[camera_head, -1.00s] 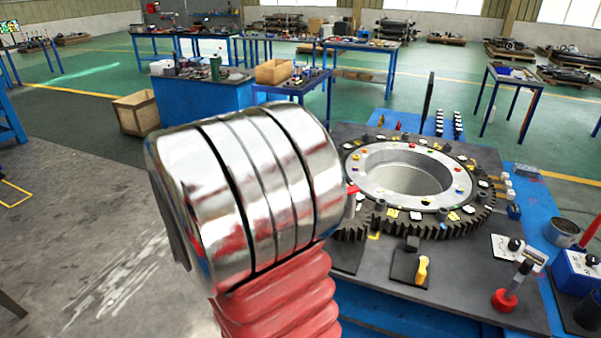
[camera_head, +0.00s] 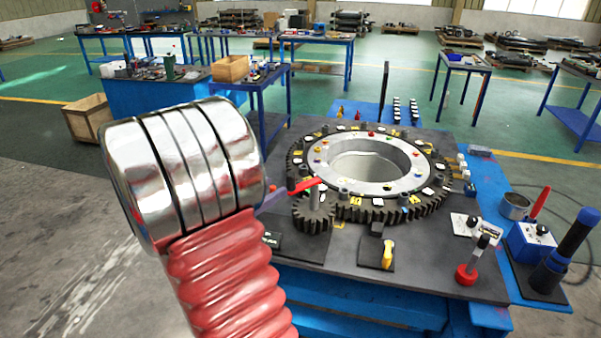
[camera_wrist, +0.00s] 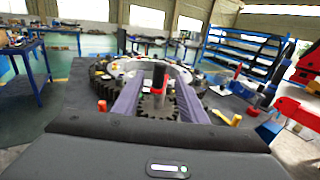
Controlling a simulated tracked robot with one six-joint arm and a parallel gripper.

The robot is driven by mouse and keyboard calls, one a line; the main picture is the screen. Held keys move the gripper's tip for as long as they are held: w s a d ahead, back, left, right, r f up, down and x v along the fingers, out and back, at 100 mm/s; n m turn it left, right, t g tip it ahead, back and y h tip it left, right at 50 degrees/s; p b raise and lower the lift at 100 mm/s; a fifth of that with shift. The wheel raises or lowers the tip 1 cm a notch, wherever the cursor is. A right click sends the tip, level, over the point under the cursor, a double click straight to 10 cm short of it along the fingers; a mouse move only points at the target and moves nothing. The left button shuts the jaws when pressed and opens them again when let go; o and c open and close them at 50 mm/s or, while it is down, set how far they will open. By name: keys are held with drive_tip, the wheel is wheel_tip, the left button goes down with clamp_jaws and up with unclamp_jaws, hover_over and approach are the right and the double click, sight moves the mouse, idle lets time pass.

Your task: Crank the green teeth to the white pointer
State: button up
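The large toothed ring gear (camera_head: 296,171) lies flat on the bench, with a pale inner ring and yellow and white tags. At its near left edge is a small dark pinion (camera_head: 313,213) with an upright grey post and a red bar at its top. In the wrist view a dark post with a red collar (camera_wrist: 158,88) rises above the pinion (camera_wrist: 156,106). My gripper (camera_wrist: 157,84) is open, its two purple fingers on either side of the post with gaps visible. In the head view my arm hides most of the gripper.
A yellow-handled switch (camera_head: 388,254) stands in front of the ring. A red-based lever (camera_head: 467,273) is to its right. A metal cup (camera_head: 514,206) and blue box (camera_head: 531,243) sit at the bench's right. Open floor lies left of the bench.

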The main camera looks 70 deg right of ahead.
sight(301, 183)
drive_tip(key=x, duration=1.1)
drive_tip(key=shift+s+d, duration=0.15)
drive_tip(key=shift+d, duration=0.25)
drive_tip(key=shift+c, duration=0.3)
clamp_jaws()
